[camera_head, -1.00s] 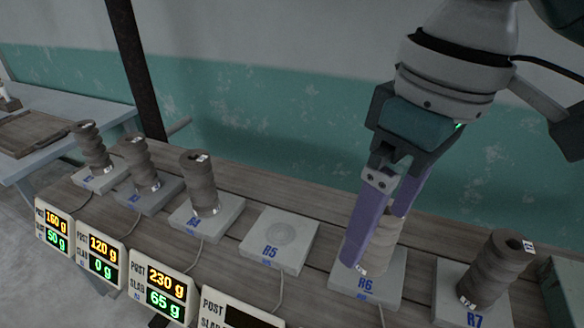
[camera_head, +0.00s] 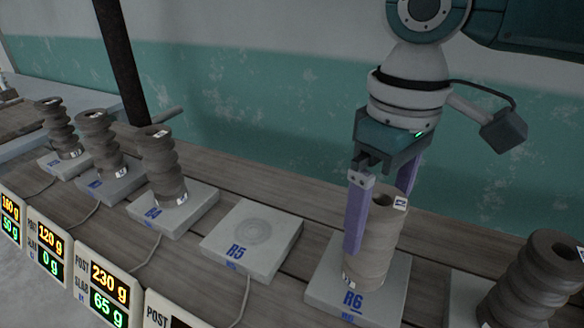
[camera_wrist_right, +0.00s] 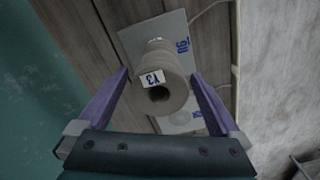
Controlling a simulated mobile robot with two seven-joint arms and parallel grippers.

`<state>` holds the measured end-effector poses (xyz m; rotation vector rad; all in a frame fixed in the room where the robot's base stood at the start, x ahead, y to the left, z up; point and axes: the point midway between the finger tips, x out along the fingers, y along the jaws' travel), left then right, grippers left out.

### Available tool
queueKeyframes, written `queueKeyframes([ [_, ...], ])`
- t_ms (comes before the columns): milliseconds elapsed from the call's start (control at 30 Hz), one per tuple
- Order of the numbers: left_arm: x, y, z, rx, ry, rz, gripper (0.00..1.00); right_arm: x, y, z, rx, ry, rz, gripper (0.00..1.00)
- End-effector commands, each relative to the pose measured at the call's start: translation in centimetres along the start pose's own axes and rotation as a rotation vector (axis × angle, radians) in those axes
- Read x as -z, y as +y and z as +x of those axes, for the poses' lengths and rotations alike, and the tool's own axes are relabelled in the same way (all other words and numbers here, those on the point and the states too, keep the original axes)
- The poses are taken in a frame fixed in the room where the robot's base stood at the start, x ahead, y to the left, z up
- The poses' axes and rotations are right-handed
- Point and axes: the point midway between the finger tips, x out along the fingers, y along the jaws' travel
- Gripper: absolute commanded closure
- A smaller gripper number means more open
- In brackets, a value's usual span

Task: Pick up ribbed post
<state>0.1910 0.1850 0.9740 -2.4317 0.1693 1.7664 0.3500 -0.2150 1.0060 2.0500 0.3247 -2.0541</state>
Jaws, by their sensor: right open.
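A ribbed grey-brown clay post (camera_head: 372,240) stands upright on the pale slab R6 (camera_head: 322,285). It has a hole in its top and a small white label. My right gripper (camera_head: 378,225) is open, with its purple fingers on either side of the post's upper part. In the right wrist view the post (camera_wrist_right: 168,80) lies between the two spread fingers of the gripper (camera_wrist_right: 160,78), with gaps at both sides, and its label reads Y3. Other ribbed posts stand on slab R4 (camera_head: 200,210), at the left, and on R7 (camera_head: 545,275) at the right. My left gripper does not show.
Slab R5 (camera_head: 275,245) is bare, with a round ringed mark. Display boxes (camera_head: 100,285) with lit gram readings line the front edge of the plank bench (camera_head: 245,187). Cables run between the slabs. A dark upright pole (camera_head: 120,60) stands behind the bench.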

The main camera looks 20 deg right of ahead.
Motion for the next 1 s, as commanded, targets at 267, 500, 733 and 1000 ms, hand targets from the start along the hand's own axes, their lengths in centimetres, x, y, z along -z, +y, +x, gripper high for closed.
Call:
queueKeyframes([
  [267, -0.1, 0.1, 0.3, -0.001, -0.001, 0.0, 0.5, 0.0, 0.0, 2.0, -0.001, 0.002, -0.001, 0.0],
  [500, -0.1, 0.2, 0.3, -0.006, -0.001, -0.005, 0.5, 0.0, 0.0, 1.9, -0.001, 0.002, -0.001, 0.12],
  [733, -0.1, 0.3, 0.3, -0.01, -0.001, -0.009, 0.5, 0.0, 0.0, 1.9, -0.001, 0.002, -0.001, 0.38],
  [1000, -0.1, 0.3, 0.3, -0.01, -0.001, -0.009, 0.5, 0.1, 0.0, 1.9, -0.001, 0.002, -0.001, 0.69],
])
